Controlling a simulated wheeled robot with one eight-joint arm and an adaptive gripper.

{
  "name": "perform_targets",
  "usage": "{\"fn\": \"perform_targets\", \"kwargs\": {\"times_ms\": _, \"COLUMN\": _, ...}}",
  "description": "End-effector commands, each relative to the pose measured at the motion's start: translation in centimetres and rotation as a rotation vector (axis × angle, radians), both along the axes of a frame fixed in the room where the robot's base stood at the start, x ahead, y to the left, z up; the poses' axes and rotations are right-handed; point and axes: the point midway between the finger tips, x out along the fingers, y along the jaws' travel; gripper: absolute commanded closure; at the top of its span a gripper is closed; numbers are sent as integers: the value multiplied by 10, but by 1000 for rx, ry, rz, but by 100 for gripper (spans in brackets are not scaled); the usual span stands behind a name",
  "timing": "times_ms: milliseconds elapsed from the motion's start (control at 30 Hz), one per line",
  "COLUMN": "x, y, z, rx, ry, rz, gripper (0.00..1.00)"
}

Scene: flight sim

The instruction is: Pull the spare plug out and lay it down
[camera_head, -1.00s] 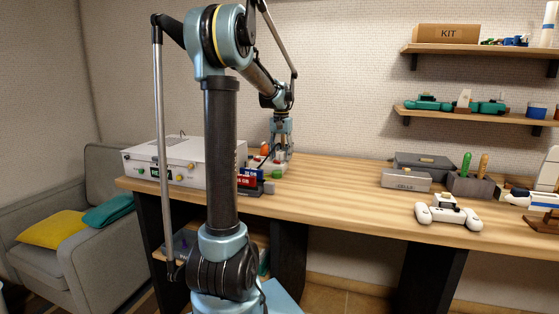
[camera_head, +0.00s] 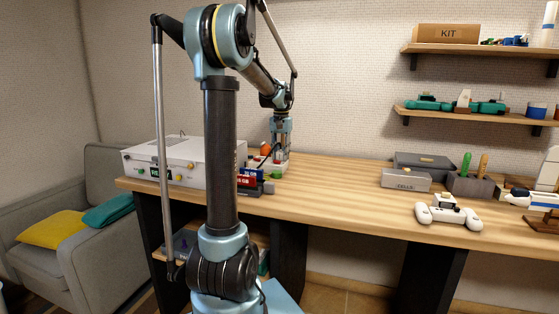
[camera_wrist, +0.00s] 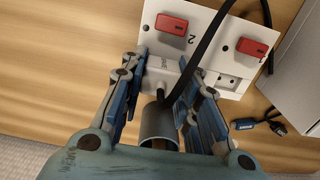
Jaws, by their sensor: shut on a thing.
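A white plug (camera_wrist: 161,70) with partly legible lettering sits between my gripper's fingers, over a white socket strip. A black cable (camera_wrist: 197,60) runs up past it. My gripper (camera_wrist: 163,82) is shut on the plug, with blue fingers on both sides. The strip (camera_wrist: 160,20) carries two red switches and a printed "2". Whether the plug's pins are still seated in it cannot be told. In the head view my gripper (camera_head: 280,152) points down at the strip (camera_head: 283,167) by the back wall; the plug is too small to make out there.
A white instrument box (camera_head: 200,160) stands just left of the strip. Red and blue blocks (camera_head: 248,178) lie in front. Dark connectors (camera_wrist: 262,124) lie beside the strip in the wrist view. The wooden table (camera_head: 330,190) is clear to the right, up to a grey case (camera_head: 405,181) and a white controller (camera_head: 447,214).

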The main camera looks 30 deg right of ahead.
Motion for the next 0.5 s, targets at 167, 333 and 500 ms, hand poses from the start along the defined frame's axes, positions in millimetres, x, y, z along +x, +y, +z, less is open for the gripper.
{"fn": "perform_targets", "kwargs": {"times_ms": 167, "x": 0, "y": 0, "z": 6, "rx": 0, "ry": 0, "rz": 0, "gripper": 100}}
{"fn": "perform_targets", "kwargs": {"times_ms": 333, "x": 0, "y": 0, "z": 12, "rx": 0, "ry": 0, "rz": 0, "gripper": 100}}
{"fn": "perform_targets", "kwargs": {"times_ms": 500, "x": 0, "y": 0, "z": 17, "rx": 0, "ry": 0, "rz": 0, "gripper": 100}}
